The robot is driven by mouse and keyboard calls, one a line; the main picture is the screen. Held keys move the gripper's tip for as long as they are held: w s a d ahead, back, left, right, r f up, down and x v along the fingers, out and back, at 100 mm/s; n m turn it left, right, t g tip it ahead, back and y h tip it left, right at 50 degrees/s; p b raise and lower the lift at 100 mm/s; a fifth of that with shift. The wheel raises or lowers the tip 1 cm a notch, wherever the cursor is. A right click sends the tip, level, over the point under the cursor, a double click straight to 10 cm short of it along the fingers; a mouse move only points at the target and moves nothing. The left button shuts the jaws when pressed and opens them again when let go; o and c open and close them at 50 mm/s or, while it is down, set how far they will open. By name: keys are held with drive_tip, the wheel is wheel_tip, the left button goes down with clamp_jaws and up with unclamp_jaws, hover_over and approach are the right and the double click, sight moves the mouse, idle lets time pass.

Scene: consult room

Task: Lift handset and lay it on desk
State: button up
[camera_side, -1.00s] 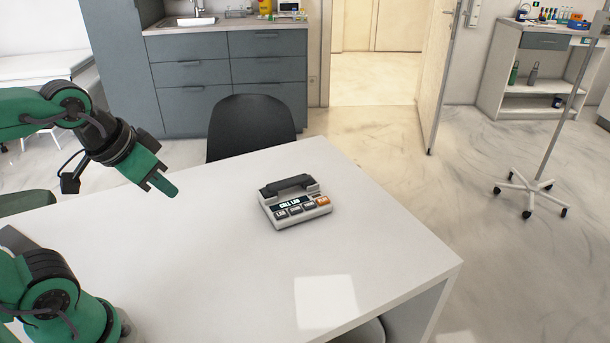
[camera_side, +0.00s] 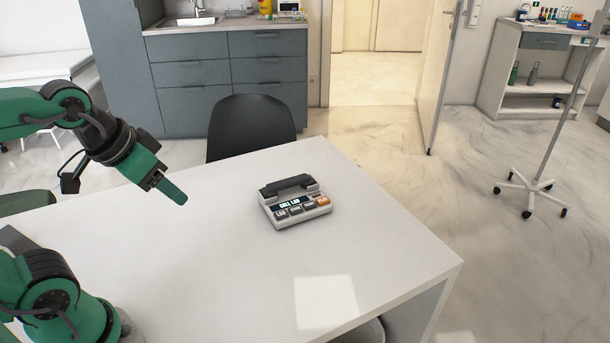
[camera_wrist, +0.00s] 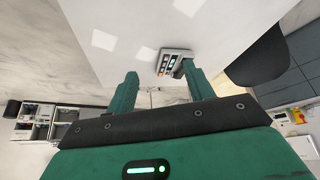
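The dark handset (camera_side: 288,185) lies in its cradle along the back of the white desk phone (camera_side: 296,211), which has a lit display and several buttons. The phone rests on the white desk (camera_side: 210,240). In the wrist view the phone (camera_wrist: 164,62) shows beyond my fingertips, and my right-hand finger covers part of it, so the handset is hard to make out there. My gripper (camera_wrist: 160,69) is open and empty, with its fingers well apart. In the side view my gripper (camera_side: 170,190) hangs above the desk, left of the phone and clear of it.
A black chair (camera_side: 252,125) stands behind the desk's far edge. The desk around the phone is bare. Grey drawers (camera_side: 228,85) with a sink, an open door (camera_side: 439,75) and a wheeled stand (camera_side: 530,188) are farther back on the floor.

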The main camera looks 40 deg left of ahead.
idle(0.3)
drive_tip(key=m+g, duration=0.4)
drive_tip(key=g, duration=0.1)
hover_over(288, 181)
drive_tip(key=f, duration=1.2)
drive_tip(key=shift+s+d+f, duration=0.15)
drive_tip(key=shift+s+f, duration=0.1)
drive_tip(key=shift+f, duration=0.15)
drive_tip(key=shift+w+f+g, duration=0.2)
drive_tip(key=shift+f+g, duration=0.1)
drive_tip(key=shift+f, duration=1.45)
